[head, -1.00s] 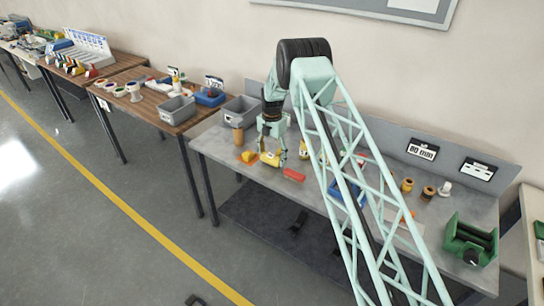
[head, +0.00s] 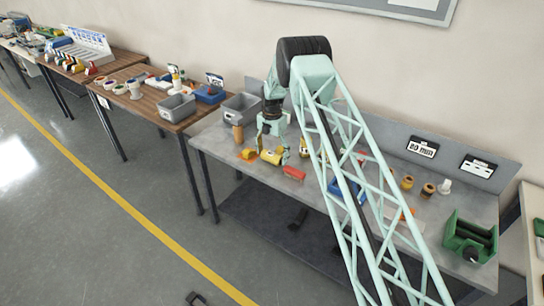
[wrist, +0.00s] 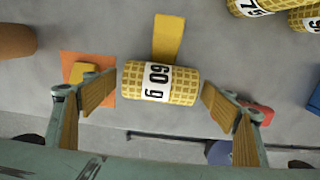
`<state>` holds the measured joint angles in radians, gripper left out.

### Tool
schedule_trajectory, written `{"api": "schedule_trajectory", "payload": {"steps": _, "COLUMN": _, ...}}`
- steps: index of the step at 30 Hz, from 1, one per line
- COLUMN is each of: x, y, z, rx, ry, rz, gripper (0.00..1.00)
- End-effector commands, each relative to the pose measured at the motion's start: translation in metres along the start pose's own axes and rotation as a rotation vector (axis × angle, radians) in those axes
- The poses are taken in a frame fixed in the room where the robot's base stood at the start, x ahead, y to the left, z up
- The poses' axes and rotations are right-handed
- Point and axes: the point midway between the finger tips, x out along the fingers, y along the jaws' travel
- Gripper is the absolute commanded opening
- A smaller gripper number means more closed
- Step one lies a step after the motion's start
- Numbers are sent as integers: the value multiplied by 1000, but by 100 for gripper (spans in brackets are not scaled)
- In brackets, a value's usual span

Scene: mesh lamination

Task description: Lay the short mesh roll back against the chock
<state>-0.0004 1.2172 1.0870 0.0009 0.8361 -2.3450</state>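In the head view my gripper (head: 273,140) is over the roll. A small yellow block (wrist: 82,73) sits on an orange plate (wrist: 103,58) to the left. A yellow bar (wrist: 168,38) lies just beyond the roll. I cannot tell which of these is the chock.
A red object (wrist: 258,112) lies close to the right finger. More yellow mesh rolls (wrist: 258,6) are at the upper right, and a brown cylinder (wrist: 15,42) is at the left. A grey bin (head: 242,108) stands behind. Bare table (wrist: 100,20) lies around the roll.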

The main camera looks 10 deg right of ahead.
Motion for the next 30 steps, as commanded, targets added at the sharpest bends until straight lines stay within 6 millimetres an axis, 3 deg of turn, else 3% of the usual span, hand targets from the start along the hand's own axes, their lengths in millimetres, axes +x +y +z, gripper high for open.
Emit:
{"api": "schedule_trajectory", "payload": {"steps": 10, "x": -1, "y": 0, "z": 0, "rx": 0, "ry": 0, "rz": 0, "gripper": 78}}
{"api": "schedule_trajectory", "payload": {"steps": 17, "x": -13, "y": 0, "z": 0, "rx": 0, "ry": -1, "rz": 1, "gripper": 78}}
{"api": "schedule_trajectory", "payload": {"steps": 30, "x": -70, "y": 0, "z": 0, "rx": 0, "ry": -1, "rz": 1, "gripper": 78}}
